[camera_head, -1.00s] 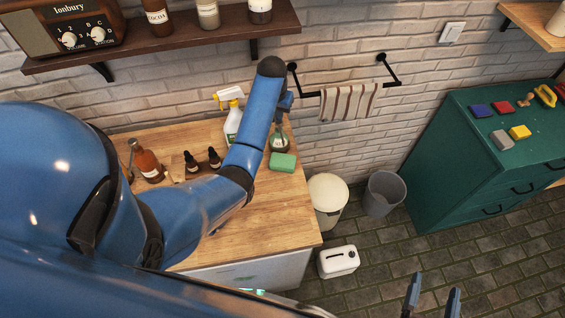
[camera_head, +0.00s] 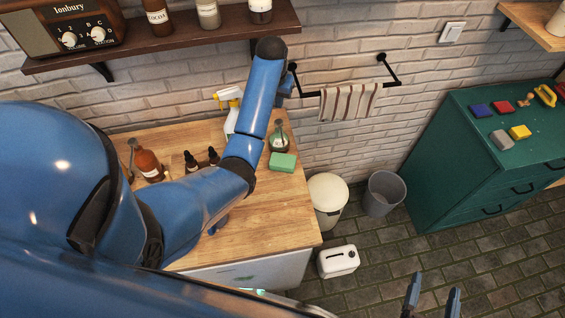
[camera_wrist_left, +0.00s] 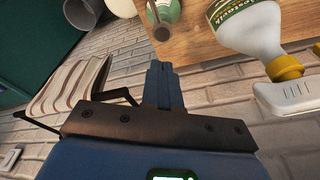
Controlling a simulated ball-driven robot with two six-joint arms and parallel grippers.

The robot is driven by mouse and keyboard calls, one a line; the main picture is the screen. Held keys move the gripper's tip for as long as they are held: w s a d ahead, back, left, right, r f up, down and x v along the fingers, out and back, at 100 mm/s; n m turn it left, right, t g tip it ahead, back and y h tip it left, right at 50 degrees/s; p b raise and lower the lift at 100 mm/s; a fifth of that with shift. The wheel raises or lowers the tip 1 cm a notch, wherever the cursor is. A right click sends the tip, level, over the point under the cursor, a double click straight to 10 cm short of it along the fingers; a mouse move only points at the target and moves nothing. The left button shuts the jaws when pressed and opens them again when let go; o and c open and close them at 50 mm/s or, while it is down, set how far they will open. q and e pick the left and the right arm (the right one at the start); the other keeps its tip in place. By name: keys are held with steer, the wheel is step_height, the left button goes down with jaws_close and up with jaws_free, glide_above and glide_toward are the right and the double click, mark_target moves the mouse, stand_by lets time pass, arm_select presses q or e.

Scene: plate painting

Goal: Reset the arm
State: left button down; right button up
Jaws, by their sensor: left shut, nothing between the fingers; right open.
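My left arm (camera_head: 210,190) reaches from the left over the wooden counter and bends up in front of the brick wall. Its gripper is mostly hidden behind the arm in the head view. In the left wrist view the left gripper (camera_wrist_left: 162,70) is shut and empty, its fingers together near the counter edge. My right gripper (camera_head: 432,296) is at the bottom right of the head view, open and empty, above the tiled floor.
On the counter (camera_head: 265,225) are a spray bottle (camera_head: 231,118), a green-labelled bottle (camera_head: 279,139), a green sponge (camera_head: 283,162), a brown bottle (camera_head: 149,165) and droppers (camera_head: 191,161). A shelf (camera_head: 180,40) and towel rail (camera_head: 350,91) are close to the arm.

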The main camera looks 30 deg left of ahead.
arm_select(q)
steer(key=shift+r, duration=0.15)
stand_by(0.5)
steer(key=w+a+r+t+y, duration=0.1)
steer(key=w+r+t, duration=0.5)
steer(key=w+t, duration=0.25)
steer(key=s+d+f+t+b, duration=0.2)
steer(key=s+f+b, duration=0.3)
steer(key=s, duration=1)
steer(key=s+d+f+m+t+b, duration=0.1)
steer(key=s+d+f+b, duration=0.4)
steer(key=s, duration=0.9)
steer(key=s+d+f+t+h+b, duration=0.1)
steer(key=s+d+f+t+b, duration=0.2)
steer(key=s+f, duration=0.7)
steer(key=s+t+b, duration=0.1)
steer(key=s+b, duration=0.1)
steer(key=s, duration=0.3)
steer(key=shift+s+d+b, duration=0.3)
steer(key=shift+d+b, duration=0.05)
